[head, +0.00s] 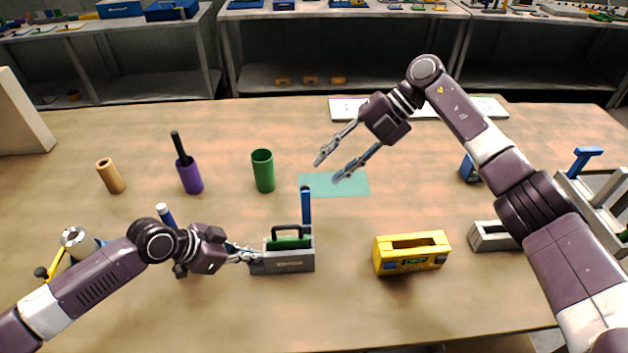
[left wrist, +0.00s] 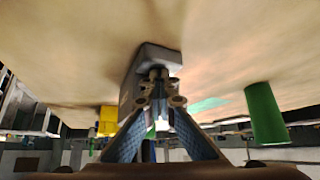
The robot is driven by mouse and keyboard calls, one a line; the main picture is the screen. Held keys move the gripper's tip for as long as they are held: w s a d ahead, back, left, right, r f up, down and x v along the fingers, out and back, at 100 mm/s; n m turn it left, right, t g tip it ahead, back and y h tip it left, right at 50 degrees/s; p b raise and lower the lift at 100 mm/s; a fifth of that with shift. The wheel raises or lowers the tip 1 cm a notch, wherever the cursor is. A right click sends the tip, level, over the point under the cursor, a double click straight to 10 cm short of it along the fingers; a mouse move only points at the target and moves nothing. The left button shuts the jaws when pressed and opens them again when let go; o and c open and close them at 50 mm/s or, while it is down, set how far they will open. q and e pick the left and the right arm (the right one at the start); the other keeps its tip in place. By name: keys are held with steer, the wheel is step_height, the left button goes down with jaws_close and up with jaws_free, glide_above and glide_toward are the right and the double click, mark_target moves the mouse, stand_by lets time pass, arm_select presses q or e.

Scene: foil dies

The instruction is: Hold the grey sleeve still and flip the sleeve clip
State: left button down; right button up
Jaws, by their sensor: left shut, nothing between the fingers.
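The grey sleeve (head: 283,263) stands on the table at front centre, with a green block with a dark handle (head: 290,238) seated in it. A blue lever (head: 306,206), which looks like the sleeve clip, stands upright at its right end. My left gripper (head: 258,256) is shut and empty, its fingertips at the sleeve's left end. The left wrist view shows the sleeve (left wrist: 152,57) just beyond the fingertips; whether they touch it I cannot tell. My right gripper (head: 327,170) is open and empty above the teal mat (head: 350,184), behind and above the sleeve.
A yellow case (head: 411,252) and a grey holder (head: 490,236) stand right of the sleeve. A green cup (head: 263,171), a purple cup (head: 190,176) and a tan tube (head: 110,176) stand behind to the left. A grey rack (head: 597,206) is at the far right.

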mark_target(306, 205)
steer(key=x, duration=0.6)
steer(key=shift+c, duration=0.4)
jaws_close()
